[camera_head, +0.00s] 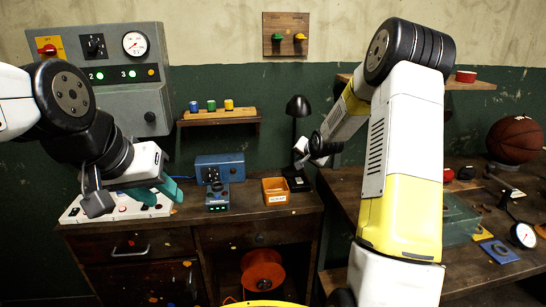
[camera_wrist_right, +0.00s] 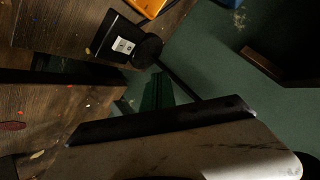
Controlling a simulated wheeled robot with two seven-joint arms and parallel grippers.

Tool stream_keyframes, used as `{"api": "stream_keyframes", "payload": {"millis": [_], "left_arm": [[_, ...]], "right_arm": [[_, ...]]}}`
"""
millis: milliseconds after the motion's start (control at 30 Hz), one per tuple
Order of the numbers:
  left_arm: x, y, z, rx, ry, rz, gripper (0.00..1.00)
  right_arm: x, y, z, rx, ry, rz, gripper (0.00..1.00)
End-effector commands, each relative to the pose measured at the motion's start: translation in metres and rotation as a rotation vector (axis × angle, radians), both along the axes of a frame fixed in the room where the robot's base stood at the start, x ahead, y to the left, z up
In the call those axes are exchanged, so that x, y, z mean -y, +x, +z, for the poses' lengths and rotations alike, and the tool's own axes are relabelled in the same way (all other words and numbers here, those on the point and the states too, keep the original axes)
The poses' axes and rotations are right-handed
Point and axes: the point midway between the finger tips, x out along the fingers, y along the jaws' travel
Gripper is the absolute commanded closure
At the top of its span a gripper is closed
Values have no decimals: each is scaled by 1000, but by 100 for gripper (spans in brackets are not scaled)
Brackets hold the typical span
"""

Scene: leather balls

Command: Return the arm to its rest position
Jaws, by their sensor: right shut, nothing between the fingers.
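My right arm (camera_head: 402,150) rises high in the right half of the head view, bent at a black joint near the top. Its forearm slopes down to the left, and my right gripper (camera_head: 318,149) is shut and empty beside the black lamp. In the right wrist view, a dark bar with a worn grey surface, apparently part of my gripper, fills the bottom. My left gripper (camera_head: 125,196) is over the white panel at the left. Teal pieces show beside it; I cannot tell whether its jaws are open or hold anything.
Blue boxes (camera_head: 219,168) stand left of the bin. A grey control box (camera_head: 106,75) hangs at the left. A basketball (camera_head: 515,139) and a gauge (camera_head: 523,235) are on the right bench.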

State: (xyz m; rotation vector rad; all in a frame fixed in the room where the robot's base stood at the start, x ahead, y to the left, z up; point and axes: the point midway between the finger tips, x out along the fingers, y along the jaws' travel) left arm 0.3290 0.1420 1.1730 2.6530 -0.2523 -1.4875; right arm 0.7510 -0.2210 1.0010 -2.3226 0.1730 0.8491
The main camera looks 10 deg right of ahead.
Motion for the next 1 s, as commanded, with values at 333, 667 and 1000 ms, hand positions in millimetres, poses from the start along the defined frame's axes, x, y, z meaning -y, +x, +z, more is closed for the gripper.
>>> {"api": "stream_keyframes", "payload": {"millis": [333, 667, 1000], "left_arm": [[0, 0, 0, 0, 0, 0, 64], [0, 0, 0, 0, 0, 0, 64], [0, 0, 0, 0, 0, 0, 64]], "right_arm": [[-26, -117, 120, -95, -215, 141, 100], [-55, -284, 177, -194, -339, 337, 100], [-77, -410, 174, -241, -374, 537, 100]]}}
